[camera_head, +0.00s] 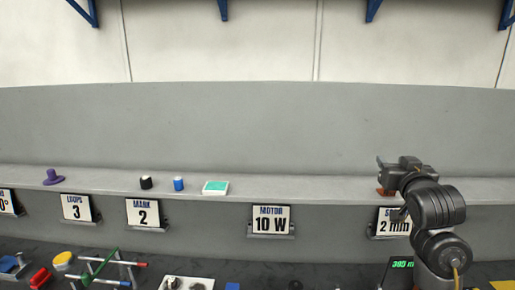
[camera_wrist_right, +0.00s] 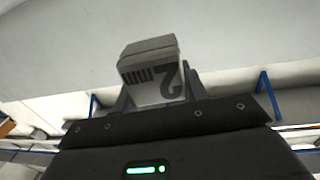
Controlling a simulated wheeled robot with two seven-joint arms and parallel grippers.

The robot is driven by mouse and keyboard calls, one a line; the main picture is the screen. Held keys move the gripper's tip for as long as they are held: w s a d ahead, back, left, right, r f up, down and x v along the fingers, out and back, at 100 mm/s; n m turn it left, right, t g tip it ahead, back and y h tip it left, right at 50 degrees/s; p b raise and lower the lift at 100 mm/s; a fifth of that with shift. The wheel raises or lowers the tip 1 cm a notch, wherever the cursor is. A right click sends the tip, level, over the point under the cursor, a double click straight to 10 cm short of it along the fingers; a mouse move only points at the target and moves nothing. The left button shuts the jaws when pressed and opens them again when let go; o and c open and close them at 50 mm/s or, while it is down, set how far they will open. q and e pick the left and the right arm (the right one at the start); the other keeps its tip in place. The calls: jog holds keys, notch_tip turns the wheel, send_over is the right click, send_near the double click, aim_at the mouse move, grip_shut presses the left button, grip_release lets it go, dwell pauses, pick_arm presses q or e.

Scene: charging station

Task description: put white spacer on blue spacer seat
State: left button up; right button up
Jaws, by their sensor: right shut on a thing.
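My right gripper (camera_head: 384,165) is over the grey shelf at the right in the head view, in front of the sign that ends in "2 mm". The block is hidden in the head view. I cannot make out a blue spacer seat for certain; a small blue piece (camera_head: 232,286) shows at the bottom edge. My left gripper is not in view.
The shelf (camera_head: 330,187) bears a purple piece (camera_head: 53,177), a black cylinder (camera_head: 146,183), a blue cylinder (camera_head: 179,184) and a teal-topped block (camera_head: 216,187). A brown piece (camera_head: 386,192) is below my right gripper. The lower bench holds several small parts and a green display (camera_head: 402,264).

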jog(key=shift+s+a+r, duration=0.1)
jog(key=shift+a+r, duration=0.15)
jog(key=shift+r, duration=0.35)
jog(key=shift+s+a+r, duration=0.1)
jog(key=shift+a+r, duration=0.1)
jog(key=shift+r, duration=0.4)
jog(key=shift+s+a+r+y, duration=0.15)
jog(key=shift+a+r+y, duration=0.15)
jog(key=shift+a+r, duration=0.15)
jog(key=shift+s+a+f+n, duration=0.1)
jog(key=shift+a+n, duration=0.2)
jog(key=shift+a, duration=0.05)
jog(key=s+a+f+y+b, duration=0.1)
jog(key=s+a+f+b, duration=0.3)
jog(key=f, duration=0.9)
jog(key=s+a+f+n+y+b, duration=0.1)
jog(key=s+a+f+b, duration=0.3)
jog(key=f, duration=0.9)
jog(key=s+a+f+n+y+b, duration=0.1)
jog(key=s+a+f+b, duration=0.4)
jog(key=f, duration=0.9)
jog(key=shift+a+b, duration=0.65)
